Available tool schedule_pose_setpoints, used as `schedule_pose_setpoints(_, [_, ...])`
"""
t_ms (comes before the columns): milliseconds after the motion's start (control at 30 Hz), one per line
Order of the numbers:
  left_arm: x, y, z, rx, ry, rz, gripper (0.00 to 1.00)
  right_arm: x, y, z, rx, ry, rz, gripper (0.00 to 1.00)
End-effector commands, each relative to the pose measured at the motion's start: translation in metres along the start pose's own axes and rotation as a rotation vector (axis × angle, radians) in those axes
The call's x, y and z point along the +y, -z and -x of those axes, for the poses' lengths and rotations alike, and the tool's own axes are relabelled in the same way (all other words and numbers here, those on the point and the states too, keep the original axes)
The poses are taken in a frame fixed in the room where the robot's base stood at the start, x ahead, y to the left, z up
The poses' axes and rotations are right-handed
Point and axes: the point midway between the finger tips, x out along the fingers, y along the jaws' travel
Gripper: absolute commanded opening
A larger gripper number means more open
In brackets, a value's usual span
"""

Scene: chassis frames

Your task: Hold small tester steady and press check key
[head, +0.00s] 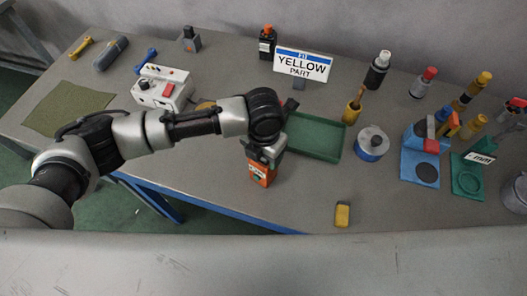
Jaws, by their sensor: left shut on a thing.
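A small orange tester (261,174) with a dark top and a pale marking stands upright near the front edge of the table, in the middle of the head view. My left gripper (264,154) comes down from above and is shut on its upper part. The fingers cover the top of the tester, and I cannot make out its check key. My right gripper is not in view.
A green tray (318,138) lies just right of my left wrist. A white box with a red button (163,88) stands behind my left arm. A yellow block (342,214) lies near the front edge. A blue-banded round can (372,143) and several coloured parts stand to the right.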

Motion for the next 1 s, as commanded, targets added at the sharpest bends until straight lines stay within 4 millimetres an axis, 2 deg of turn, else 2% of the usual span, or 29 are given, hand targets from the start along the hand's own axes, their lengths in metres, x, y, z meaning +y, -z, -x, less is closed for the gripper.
schedule_pose_setpoints(33, [0.0002,-0.0002,0.0002,-0.001,0.000,0.000,0.34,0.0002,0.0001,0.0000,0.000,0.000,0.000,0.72])
schedule_pose_setpoints(67, [0.0002,-0.0002,0.0002,-0.001,0.000,0.000,0.34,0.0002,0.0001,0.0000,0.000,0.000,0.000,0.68])
schedule_pose_setpoints(500, [0.0002,-0.0002,0.0002,-0.001,0.000,0.000,0.34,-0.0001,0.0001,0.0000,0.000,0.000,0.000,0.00])
schedule_pose_setpoints(1000, [0.0002,-0.0002,0.0002,-0.001,0.000,0.000,0.34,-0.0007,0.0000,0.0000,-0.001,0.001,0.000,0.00])
